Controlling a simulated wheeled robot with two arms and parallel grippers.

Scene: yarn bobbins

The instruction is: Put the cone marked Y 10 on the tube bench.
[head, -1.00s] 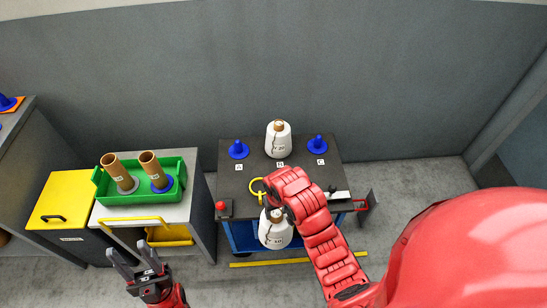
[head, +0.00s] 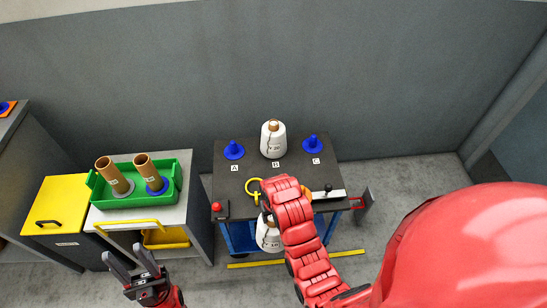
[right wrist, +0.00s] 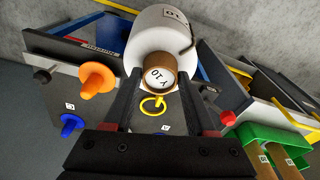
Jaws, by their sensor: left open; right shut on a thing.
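The cone marked Y 10 (right wrist: 159,76) is white with a brown tube end, held between the fingers of my right gripper (right wrist: 160,84). In the head view this cone (head: 267,238) hangs at the front edge of the dark cart, partly hidden by my right arm; my right gripper's fingertips are mostly hidden there. My left gripper (head: 124,254) is open and empty, low at the left, in front of the white-topped bench (head: 187,198). On that bench a green tray (head: 113,202) holds two brown tubes (head: 108,168). I cannot tell for sure which bench is the tube bench.
The dark cart top (head: 225,185) carries blue pegs A (head: 234,151) and C (head: 313,146), with another white cone (head: 273,140) at B. A red button (head: 219,207) is at its front left corner. A yellow-lidded bin (head: 50,205) stands left of the bench.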

